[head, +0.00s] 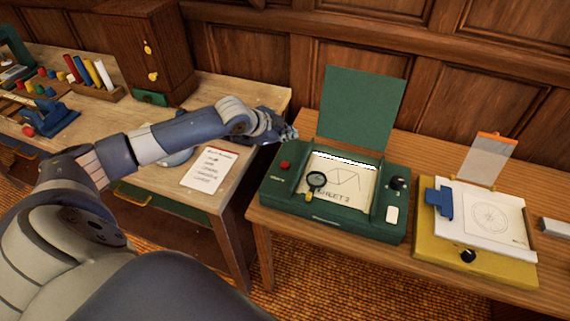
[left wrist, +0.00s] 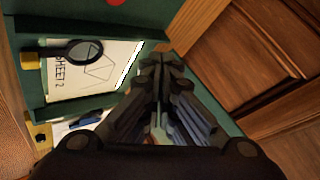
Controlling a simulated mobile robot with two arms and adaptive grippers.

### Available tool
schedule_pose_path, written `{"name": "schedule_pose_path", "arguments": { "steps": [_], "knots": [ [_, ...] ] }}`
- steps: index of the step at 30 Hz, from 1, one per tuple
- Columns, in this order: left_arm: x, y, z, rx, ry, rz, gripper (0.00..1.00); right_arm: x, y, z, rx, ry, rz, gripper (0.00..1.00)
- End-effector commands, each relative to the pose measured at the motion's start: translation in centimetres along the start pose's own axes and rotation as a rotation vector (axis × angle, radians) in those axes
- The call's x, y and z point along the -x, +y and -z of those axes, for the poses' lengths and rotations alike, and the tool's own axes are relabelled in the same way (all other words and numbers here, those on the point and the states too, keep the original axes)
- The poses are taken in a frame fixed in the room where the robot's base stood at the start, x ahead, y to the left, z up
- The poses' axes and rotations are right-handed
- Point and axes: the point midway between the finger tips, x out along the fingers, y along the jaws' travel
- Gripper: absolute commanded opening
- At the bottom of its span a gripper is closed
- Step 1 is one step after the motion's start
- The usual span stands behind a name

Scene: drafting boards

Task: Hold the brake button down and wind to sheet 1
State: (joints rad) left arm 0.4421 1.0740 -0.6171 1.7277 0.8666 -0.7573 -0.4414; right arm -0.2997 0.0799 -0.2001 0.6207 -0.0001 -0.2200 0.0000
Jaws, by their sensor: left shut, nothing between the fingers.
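The green winding box (head: 330,226) stands on the right-hand desk with its lid (head: 362,105) raised. Its window shows a paper sheet (head: 352,180) lettered "SHEET 2", also in the left wrist view (left wrist: 105,80). A red button (head: 284,165) is on the box's left side; its edge shows in the left wrist view (left wrist: 116,2). My right gripper is out of view.
A magnifier (head: 316,181) lies over the sheet's left side. A yellow drawing board (head: 480,262) with a blue clip (head: 439,202) stands to the right. A written card (head: 205,170) lies on the left desk, under my left arm. A gap separates the desks.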

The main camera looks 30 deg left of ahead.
Motion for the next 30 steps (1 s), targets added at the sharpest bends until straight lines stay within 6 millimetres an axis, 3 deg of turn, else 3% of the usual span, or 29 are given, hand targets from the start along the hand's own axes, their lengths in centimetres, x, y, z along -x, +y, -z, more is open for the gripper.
{"name": "schedule_pose_path", "arguments": {
  "steps": [8, 20, 30],
  "knots": [
    [-1.5, 1.1, -1.1, 0.000, 0.000, 0.000, 0.00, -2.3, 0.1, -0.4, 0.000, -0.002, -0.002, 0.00],
    [-4.6, 3.4, -3.3, 0.000, 0.000, 0.000, 0.00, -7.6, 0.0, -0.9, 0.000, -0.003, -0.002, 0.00],
    [-6.1, 4.5, -4.4, 0.000, 0.000, 0.000, 0.00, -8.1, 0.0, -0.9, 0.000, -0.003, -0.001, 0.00]
  ]
}}
